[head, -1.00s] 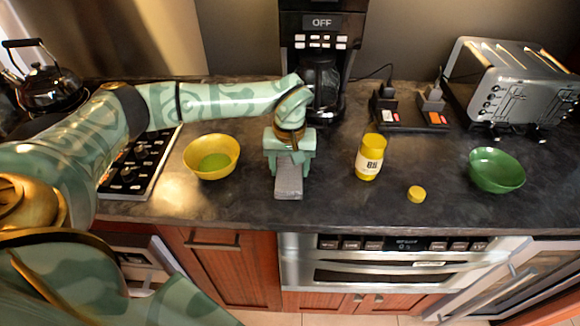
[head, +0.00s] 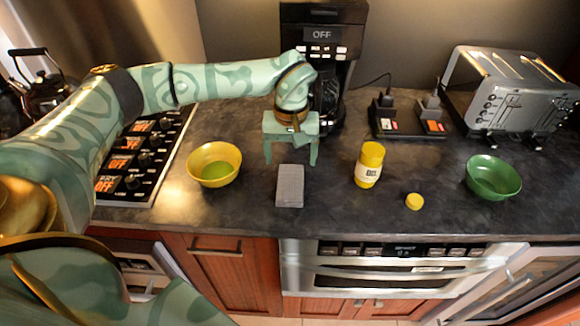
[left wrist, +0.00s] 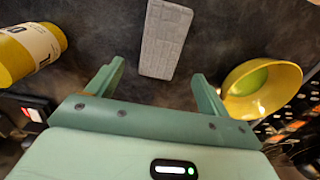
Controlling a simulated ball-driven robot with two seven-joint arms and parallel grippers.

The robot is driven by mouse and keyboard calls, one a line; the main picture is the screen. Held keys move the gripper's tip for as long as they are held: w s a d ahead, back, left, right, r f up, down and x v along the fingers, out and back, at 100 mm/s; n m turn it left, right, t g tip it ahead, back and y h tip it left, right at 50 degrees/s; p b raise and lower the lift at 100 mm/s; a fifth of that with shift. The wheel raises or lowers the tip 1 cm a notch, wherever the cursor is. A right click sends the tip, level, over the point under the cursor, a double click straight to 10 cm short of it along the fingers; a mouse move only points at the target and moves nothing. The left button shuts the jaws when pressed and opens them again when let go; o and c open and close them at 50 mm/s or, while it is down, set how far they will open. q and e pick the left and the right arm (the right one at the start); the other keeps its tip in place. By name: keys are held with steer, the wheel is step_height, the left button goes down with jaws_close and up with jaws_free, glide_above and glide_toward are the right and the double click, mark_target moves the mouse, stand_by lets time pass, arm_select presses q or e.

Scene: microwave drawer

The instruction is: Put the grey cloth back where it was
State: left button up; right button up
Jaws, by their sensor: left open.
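The grey cloth (head: 289,186) lies flat on the dark counter near its front edge, between the yellow bowl and the yellow bottle. In the left wrist view the cloth (left wrist: 165,38) lies beyond the fingertips, with bare counter between. My left gripper (head: 291,160) is open and empty behind the cloth, apart from it. Its two spread fingers also show in the left wrist view (left wrist: 158,80). My right gripper is not in view.
A yellow bowl (head: 206,152) with green inside stands left of the cloth. A yellow bottle (head: 369,165), a yellow cap (head: 413,201) and a green bowl (head: 493,177) are to the right. The coffee maker (head: 322,40) stands behind my gripper. A stovetop (head: 146,160) is at left.

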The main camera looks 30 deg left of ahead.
mark_target(291, 177)
arm_select(q)
step_height(291, 177, up, 5)
steer(key=shift+r+p, duration=0.15)
steer(key=shift+p, duration=0.25)
steer(key=shift+d, duration=0.1)
stand_by(1.1)
